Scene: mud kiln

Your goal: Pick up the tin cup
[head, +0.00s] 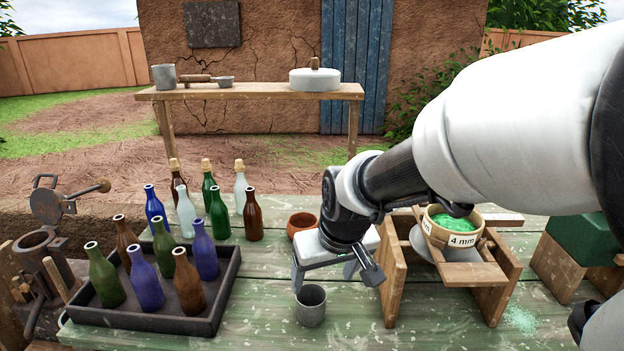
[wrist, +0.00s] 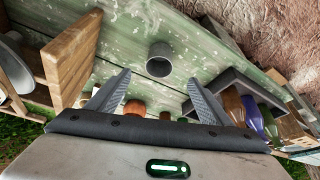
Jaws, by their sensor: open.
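A small grey tin cup (head: 311,306) stands upright on the green worn table in the head view, to the right of the bottle tray. In the wrist view the cup (wrist: 160,60) shows with its mouth toward me, just beyond and between the fingertips. My gripper (head: 324,276) is open and empty, pointing down above and slightly behind the cup. In the wrist view its two fingers (wrist: 158,77) are spread apart with nothing between them. I cannot tell the exact height gap to the cup.
A dark tray (head: 150,322) of bottles stands left, more bottles behind it. A terracotta pot (head: 301,224) sits behind my gripper. A wooden stand (head: 395,275) with a sieve (head: 453,229) stands close right. A larger metal cup (head: 164,77) is on the back bench.

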